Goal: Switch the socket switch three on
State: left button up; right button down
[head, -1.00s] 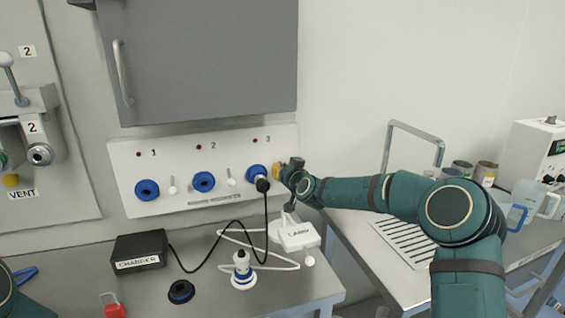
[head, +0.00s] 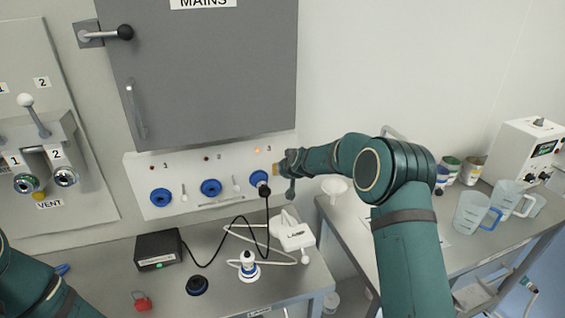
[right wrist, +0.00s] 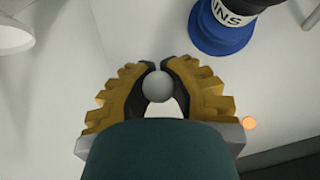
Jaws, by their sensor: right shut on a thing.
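The socket panel (head: 138,185) has blue sockets numbered 1, 2 and 3, each with a lamp and a white lever switch beside it. A black plug sits in socket three (head: 259,178), which also shows in the right wrist view (right wrist: 215,38). The lamp of socket three (head: 257,150) glows orange; it also glows in the right wrist view (right wrist: 249,124). Lamps 1 and 2 are dark red. My right gripper (head: 279,170) is shut on the round pale knob of switch three (right wrist: 157,86), right of the socket. My left gripper is out of view.
A black charger (head: 158,250) with a green light stands on the bench, its cable running to socket three. A grey MAINS cabinet (head: 205,80) hangs above. Jugs (head: 470,213) stand right.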

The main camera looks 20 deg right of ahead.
jog(key=shift+g+p, duration=0.3)
jog(key=shift+g, duration=0.1)
jog(key=shift+r+g, duration=0.15)
jog(key=shift+g, duration=0.55)
jog(key=c, duration=0.9)
grip_release()
jog(key=shift+r, duration=0.15)
jog(key=shift+o, duration=0.2)
jog(key=shift+r, duration=0.1)
jog(key=shift+s+r, duration=0.1)
jog(key=shift+r, duration=0.15)
jog(key=v, duration=1.1)
jog(key=shift+s+r, duration=0.15)
jog(key=shift+d, duration=0.1)
